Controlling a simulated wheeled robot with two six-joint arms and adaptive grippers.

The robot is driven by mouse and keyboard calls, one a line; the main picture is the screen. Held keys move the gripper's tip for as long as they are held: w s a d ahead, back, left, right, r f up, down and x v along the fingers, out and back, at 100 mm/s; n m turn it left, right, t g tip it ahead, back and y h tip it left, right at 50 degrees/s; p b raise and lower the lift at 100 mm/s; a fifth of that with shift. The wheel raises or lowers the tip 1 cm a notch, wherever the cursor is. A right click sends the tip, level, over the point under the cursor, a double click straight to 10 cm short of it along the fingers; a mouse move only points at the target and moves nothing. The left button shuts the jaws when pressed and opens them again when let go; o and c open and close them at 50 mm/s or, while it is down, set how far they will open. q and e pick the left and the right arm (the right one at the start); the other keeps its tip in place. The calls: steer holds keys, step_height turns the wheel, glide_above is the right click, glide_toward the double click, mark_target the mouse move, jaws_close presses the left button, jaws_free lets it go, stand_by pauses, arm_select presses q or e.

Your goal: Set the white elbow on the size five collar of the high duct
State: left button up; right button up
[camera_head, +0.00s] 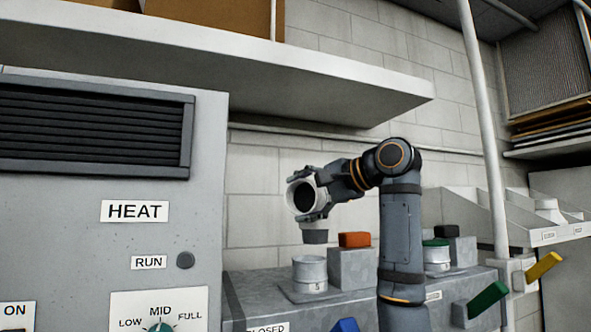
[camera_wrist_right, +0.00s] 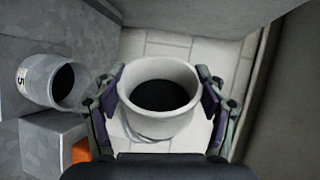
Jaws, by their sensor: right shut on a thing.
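The white elbow (camera_head: 294,208) is held by my right gripper (camera_head: 309,193). In the wrist view a finger lies on each side of the elbow (camera_wrist_right: 158,125), with the dark mouth showing. The size five collar (camera_head: 310,274), a pale ring marked 5, stands on the high duct (camera_head: 355,304), below the elbow and apart from it. In the wrist view the collar (camera_wrist_right: 36,84) is at the left. My left gripper is not in view.
A grey block (camera_head: 352,270) with an orange top piece (camera_head: 354,240) stands right of the collar. A heater cabinet (camera_head: 110,235) stands at left, and a shelf (camera_head: 300,75) overhangs above. A white pole (camera_head: 487,130) rises at right.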

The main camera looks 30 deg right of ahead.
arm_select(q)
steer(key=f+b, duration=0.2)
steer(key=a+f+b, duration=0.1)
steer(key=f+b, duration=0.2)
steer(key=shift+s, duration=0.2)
arm_select(e)
steer(key=shift+n, duration=0.3)
steer(key=f, duration=0.1)
steer(key=a+f, duration=0.1)
steer(key=f, duration=0.1)
steer(key=a+f, duration=0.1)
steer(key=f, duration=0.1)
steer(key=shift+s+a+f, duration=0.1)
steer(key=shift+s+f, duration=0.15)
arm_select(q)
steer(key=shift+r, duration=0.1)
arm_select(e)
steer(key=shift+d, duration=0.2)
arm_select(q)
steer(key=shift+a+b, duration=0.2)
steer(key=shift+b, duration=0.1)
arm_select(e)
steer(key=shift+a, duration=0.2)
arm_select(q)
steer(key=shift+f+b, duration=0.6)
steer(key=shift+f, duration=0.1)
arm_select(e)
steer(key=shift+f, duration=0.6)
steer(key=o, duration=1)
steer(key=shift+s, duration=0.1)
